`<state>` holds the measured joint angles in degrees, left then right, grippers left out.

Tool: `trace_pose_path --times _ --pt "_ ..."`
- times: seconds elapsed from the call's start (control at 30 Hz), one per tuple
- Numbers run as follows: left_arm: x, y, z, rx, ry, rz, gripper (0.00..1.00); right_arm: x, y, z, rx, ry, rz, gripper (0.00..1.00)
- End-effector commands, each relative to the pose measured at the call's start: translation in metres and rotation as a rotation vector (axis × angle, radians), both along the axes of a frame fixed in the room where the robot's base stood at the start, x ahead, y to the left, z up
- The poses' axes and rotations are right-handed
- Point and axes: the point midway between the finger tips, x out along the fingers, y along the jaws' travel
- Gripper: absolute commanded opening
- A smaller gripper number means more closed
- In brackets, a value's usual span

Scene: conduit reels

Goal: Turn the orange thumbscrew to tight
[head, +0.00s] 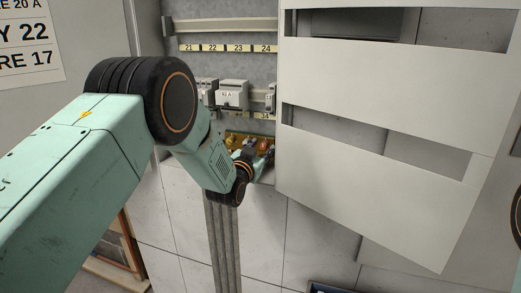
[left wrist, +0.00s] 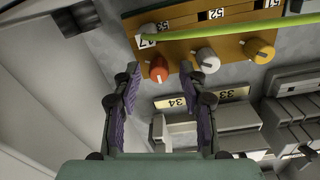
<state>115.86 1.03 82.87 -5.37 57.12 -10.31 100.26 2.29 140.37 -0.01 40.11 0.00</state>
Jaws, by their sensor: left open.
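The orange thumbscrew (left wrist: 158,68) sits on the edge of a brown terminal strip (left wrist: 232,45) in the left wrist view. A small yellow mark shows on its lower side. My left gripper (left wrist: 161,76) is open, its purple-padded fingers on either side of the thumbscrew's lower end. I cannot tell whether a finger touches it. In the head view the strip (head: 235,138) is partly hidden behind my left wrist, and I cannot make out the thumbscrew clearly there. My right gripper is out of view.
Grey breaker modules (left wrist: 225,123) lie below. A slotted white panel (head: 390,80) stands right of the cabinet interior; grey conduits (head: 222,240) run down.

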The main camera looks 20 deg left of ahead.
Motion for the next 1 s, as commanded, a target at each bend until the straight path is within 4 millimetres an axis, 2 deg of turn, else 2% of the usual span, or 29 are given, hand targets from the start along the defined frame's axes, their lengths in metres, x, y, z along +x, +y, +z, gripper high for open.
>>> trace_pose_path --times 0.2,0.7,1.0 --pt "-0.0001 0.0001 -0.0002 0.0 0.0 0.0 0.41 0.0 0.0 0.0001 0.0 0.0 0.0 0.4" --pt "-0.0002 0.0005 -0.0001 0.0 0.0 0.001 0.0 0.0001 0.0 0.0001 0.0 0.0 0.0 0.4" --pt "-0.0001 0.0004 0.0002 0.01 -0.001 0.001 0.0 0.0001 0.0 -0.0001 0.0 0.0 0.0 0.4"
